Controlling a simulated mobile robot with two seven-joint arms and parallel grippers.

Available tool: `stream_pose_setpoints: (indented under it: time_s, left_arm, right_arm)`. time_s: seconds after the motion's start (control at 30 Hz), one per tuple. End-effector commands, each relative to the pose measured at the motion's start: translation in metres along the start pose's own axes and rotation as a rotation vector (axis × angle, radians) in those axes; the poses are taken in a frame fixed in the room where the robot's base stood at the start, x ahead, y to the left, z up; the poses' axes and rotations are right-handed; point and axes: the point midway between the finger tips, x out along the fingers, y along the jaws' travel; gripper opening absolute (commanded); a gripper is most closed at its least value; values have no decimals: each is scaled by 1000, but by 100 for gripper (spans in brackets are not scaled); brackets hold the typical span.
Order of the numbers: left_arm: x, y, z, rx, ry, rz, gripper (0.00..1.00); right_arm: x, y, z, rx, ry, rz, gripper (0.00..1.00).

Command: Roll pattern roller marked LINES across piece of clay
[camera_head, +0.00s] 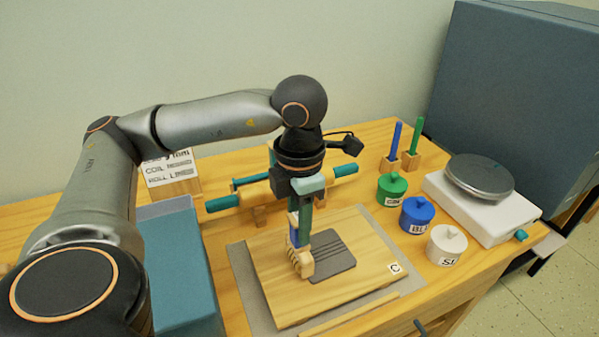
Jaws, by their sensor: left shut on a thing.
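My left gripper (305,205) points down over the wooden board (285,300) and is shut on the pattern roller (301,262). The roller has a blue part and a ridged pale wooden drum; I cannot read a mark on it. The drum is at the left edge of the dark grey piece of clay (335,262), and I cannot tell whether it touches the clay. The clay lies flat on the board and shows several parallel lines across its surface. The gripper and roller hide part of the clay. My right gripper is not in view.
A rack with teal-handled tools (225,203) stands behind the board. Lidded green (391,190), blue (416,217) and white (447,246) jars and a white scale (490,215) stand at right. A blue-grey bin (180,265) is at left. A wooden strip (350,313) lies in front.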

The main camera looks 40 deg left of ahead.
Motion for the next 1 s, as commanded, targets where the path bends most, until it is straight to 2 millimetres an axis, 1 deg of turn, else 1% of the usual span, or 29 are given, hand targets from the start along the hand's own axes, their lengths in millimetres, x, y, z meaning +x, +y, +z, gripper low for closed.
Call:
stream_pose_setpoints:
  time_s: [0.17,0.27,0.3,0.33,0.43,0.63,0.83,1.0]
  left_arm:
    - [2,-1,0,1,3,-2,0]
    - [2,-1,0,1,3,-2,0]
    - [-7,-1,0,2,2,-2,0]
    - [-11,-1,0,1,2,-2,0]
    - [-22,0,0,1,0,-2,0]
    - [-43,0,0,1,-1,-1,0]
    - [-63,0,0,1,-2,-2,0]
    - [-79,0,0,1,-2,-1,0]
  right_arm:
    - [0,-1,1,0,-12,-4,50]
    - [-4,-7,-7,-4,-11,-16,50]
    - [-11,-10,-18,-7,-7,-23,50]
    - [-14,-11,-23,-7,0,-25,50]
    - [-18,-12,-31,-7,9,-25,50]
    - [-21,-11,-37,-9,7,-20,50]
    - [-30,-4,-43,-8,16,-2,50]
    - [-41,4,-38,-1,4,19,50]
